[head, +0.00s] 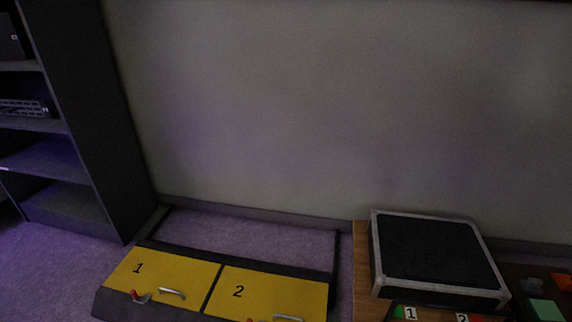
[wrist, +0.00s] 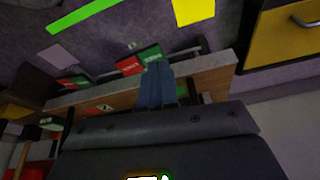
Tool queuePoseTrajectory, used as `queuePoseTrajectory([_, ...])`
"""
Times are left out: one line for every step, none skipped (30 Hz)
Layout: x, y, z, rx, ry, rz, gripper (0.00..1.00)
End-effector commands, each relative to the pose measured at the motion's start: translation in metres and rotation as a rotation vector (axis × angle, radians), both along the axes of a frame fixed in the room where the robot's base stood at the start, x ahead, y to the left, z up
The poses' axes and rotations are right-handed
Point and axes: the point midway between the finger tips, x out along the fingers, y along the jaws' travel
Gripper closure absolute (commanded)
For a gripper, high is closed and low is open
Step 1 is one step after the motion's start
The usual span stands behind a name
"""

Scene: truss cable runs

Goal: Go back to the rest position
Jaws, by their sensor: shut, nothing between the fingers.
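My gripper (wrist: 158,68) shows in the wrist view as two bluish fingers pressed together, with nothing held between them. Its dark body fills the bottom of that view and hides what lies behind it. In the wrist view the fingers appear in front of a wooden edge (wrist: 215,82); I cannot tell the distance between them. My gripper does not show in the head view.
Yellow panels 1 (head: 160,277) and 2 (head: 265,293), with handles, lie low at the front. A black grey-rimmed case (head: 440,250) sits at the right. A dark shelf (head: 85,110) stands left. Red and green blocks (wrist: 140,62) show in the wrist view.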

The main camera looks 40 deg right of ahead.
Motion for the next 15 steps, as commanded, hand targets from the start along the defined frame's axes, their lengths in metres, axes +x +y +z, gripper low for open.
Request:
queuePoseTrajectory([-0.006,0.016,0.007,-0.037,-0.022,0.063,1.0])
queuePoseTrajectory([-0.008,0.024,0.013,-0.061,-0.041,0.099,1.0])
queuePoseTrajectory([-0.011,0.034,0.021,-0.092,-0.067,0.149,1.0])
queuePoseTrajectory([-0.012,0.042,0.028,-0.114,-0.087,0.184,1.0])
queuePoseTrajectory([-0.014,0.051,0.035,-0.135,-0.108,0.221,1.0])
queuePoseTrajectory([-0.016,0.061,0.046,-0.163,-0.135,0.269,1.0])
queuePoseTrajectory([-0.018,0.07,0.054,-0.182,-0.157,0.304,1.0])
queuePoseTrajectory([-0.02,0.079,0.063,-0.201,-0.18,0.339,1.0])
queuePoseTrajectory([-0.022,0.09,0.076,-0.226,-0.212,0.385,1.0])
queuePoseTrajectory([-0.024,0.099,0.086,-0.243,-0.237,0.419,1.0])
queuePoseTrajectory([-0.026,0.107,0.097,-0.26,-0.262,0.452,1.0])
queuePoseTrajectory([-0.029,0.119,0.112,-0.281,-0.297,0.497,1.0])
queuePoseTrajectory([-0.031,0.128,0.124,-0.296,-0.323,0.527,1.0])
queuePoseTrajectory([-0.034,0.136,0.136,-0.311,-0.35,0.559,1.0])
queuePoseTrajectory([-0.037,0.147,0.153,-0.33,-0.387,0.6,1.0])
